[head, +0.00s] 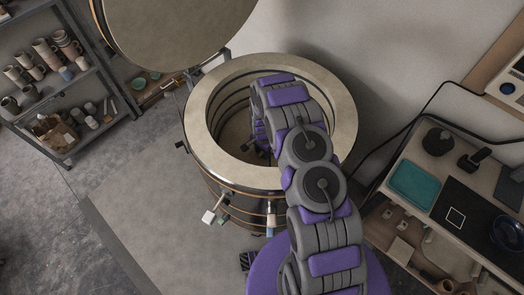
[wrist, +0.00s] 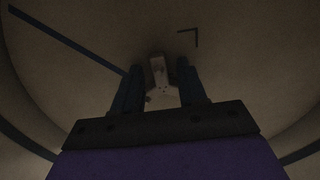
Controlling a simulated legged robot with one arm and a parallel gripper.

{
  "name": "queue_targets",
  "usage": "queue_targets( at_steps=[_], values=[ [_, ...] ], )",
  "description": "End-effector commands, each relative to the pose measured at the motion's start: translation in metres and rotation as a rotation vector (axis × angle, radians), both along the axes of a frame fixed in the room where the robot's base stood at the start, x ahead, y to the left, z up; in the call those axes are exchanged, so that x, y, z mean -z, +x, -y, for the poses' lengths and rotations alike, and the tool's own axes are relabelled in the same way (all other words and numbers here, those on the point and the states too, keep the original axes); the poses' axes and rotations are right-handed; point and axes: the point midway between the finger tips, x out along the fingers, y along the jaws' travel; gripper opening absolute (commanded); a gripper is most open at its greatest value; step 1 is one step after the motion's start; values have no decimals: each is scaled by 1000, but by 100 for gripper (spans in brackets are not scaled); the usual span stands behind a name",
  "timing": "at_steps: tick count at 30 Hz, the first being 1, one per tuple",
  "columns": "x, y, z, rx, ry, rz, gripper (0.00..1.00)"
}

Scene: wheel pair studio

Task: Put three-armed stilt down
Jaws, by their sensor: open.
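The three-armed stilt (wrist: 158,72) is a small pale piece between my fingertips in the wrist view. It shows against the pale kiln floor (wrist: 230,65). One arm points away from me; the nearer part is dim. I cannot tell for sure whether it rests on the floor or touches a finger. My gripper (wrist: 161,80) is open, with one dark finger on each side of the stilt. In the head view my arm reaches down into the open round kiln (head: 203,110), and the gripper is mostly hidden inside it.
The kiln's wall curves around my gripper. Its round lid (head: 180,30) is raised at the upper left. A dark corner mark (wrist: 192,36) lies beyond the stilt. A shelf of pots (head: 50,75) stands left; a workbench with a teal tray (head: 414,185) stands right.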

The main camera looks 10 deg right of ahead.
Motion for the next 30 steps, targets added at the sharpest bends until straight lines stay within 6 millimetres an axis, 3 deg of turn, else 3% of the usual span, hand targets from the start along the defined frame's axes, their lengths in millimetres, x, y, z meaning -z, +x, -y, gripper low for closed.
queue_targets(
  at_steps=[8, 24, 30],
  values=[
    [-14, 1, 0, 0, 0, 1, 42],
    [-112, 1, 0, 0, 1, 1, 42],
    [-122, 0, 0, 0, 0, -1, 42]
  ],
)
